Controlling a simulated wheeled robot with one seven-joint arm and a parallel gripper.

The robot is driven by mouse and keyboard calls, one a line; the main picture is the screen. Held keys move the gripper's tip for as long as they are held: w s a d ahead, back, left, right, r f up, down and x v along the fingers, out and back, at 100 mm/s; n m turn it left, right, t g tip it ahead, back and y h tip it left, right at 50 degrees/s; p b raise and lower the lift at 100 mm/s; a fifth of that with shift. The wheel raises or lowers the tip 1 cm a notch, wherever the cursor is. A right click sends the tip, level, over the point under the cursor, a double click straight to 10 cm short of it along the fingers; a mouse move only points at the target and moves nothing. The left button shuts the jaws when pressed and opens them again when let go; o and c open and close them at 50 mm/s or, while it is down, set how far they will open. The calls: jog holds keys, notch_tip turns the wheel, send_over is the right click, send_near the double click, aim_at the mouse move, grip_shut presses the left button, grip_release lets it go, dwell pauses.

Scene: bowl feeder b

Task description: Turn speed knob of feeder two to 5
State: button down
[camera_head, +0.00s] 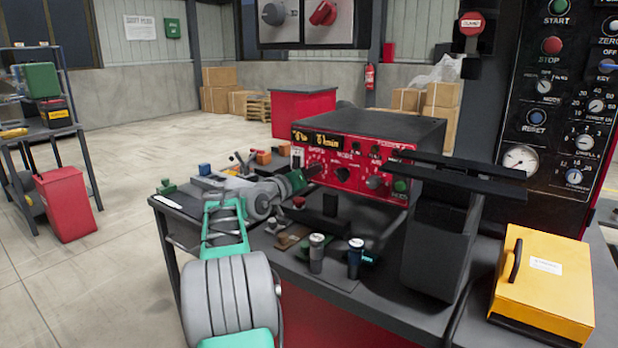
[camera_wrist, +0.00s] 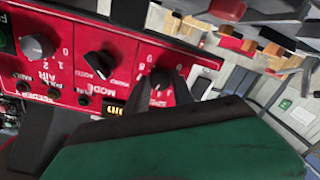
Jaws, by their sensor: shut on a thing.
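The red control box of the feeder (camera_head: 340,160) stands on the dark bench in the head view. In the wrist view its red front panel (camera_wrist: 125,85) appears upside down. The dark speed knob (camera_wrist: 160,80), with its printed scale, is between my fingertips. My gripper (camera_wrist: 165,88) reaches the panel and is shut on this knob. In the head view my gripper (camera_head: 312,171) touches the panel's left part and hides the knob. The knob's pointer is hidden, so its setting cannot be read.
The black mode knob (camera_wrist: 100,63) and a grey air knob (camera_wrist: 38,47) sit beside the speed knob. A dark chute (camera_head: 440,230) stands right of the box. Small parts and two upright handles (camera_head: 317,252) crowd the bench. A yellow case (camera_head: 545,280) lies at right.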

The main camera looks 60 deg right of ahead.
dwell(0.4)
jog(key=c, duration=1.1)
grip_release()
jog(key=a, duration=0.5)
jog(key=w+a, duration=0.1)
jog(key=a, duration=0.1)
jog(key=shift+a, duration=0.35)
